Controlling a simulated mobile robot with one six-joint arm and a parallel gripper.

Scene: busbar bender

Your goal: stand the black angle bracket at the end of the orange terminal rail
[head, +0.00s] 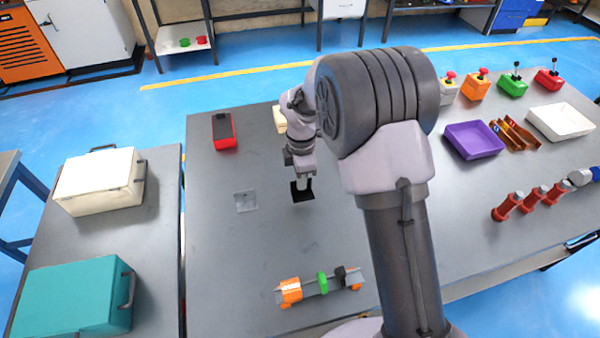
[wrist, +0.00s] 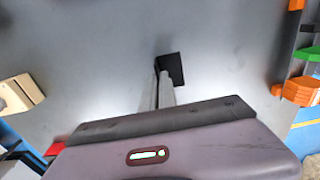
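The black angle bracket (head: 302,192) is at the tips of my gripper (head: 303,182) in the head view, left of the middle of the grey table. In the wrist view the bracket (wrist: 174,68) shows at the ends of the close-set fingers (wrist: 163,84), which look shut on it. Its gap above the table is hard to judge. The terminal rail (head: 310,289) lies nearer the table's front edge, with an orange block (head: 291,290) at its left, then a green block (head: 322,282) and a black one (head: 341,275). Part of it shows at the wrist view's right edge (wrist: 297,91).
A clear square plate (head: 246,201) lies left of my gripper. A red box (head: 223,131) and a partly hidden beige block (head: 280,119) are farther back. A purple tray (head: 474,140) and red posts (head: 507,206) stand at right. Table around the rail is clear.

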